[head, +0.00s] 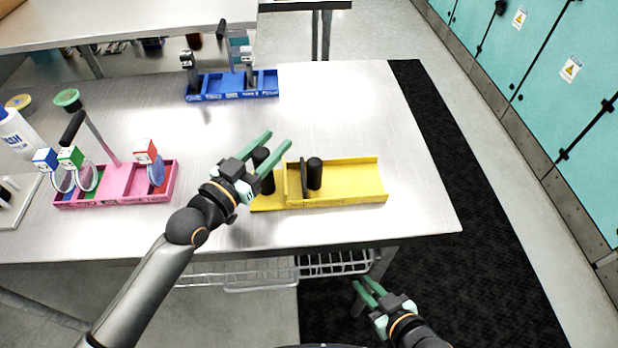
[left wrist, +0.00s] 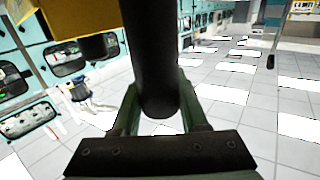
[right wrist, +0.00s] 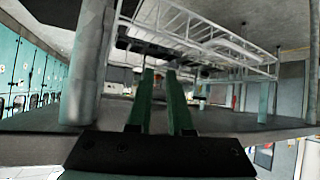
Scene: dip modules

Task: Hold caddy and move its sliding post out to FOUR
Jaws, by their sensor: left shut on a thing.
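The yellow caddy (head: 352,186) lies near the front edge of the metal table in the head view. A black post (head: 264,172) stands at its left end. A second black post (head: 314,174) stands further right inside the tray, beside a thin dark plate (head: 303,180). I cannot make out the word FOUR. My left gripper (head: 278,140) is shut around the left post, and the left wrist view shows this post (left wrist: 150,55) between its fingers.
A pink caddy (head: 120,185) with tagged lenses stands at the left, and a blue caddy (head: 232,86) at the back. A white bottle (head: 20,133) is at the far left. A wire basket (head: 260,273) hangs under the table's front edge. The table right of the yellow caddy is clear.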

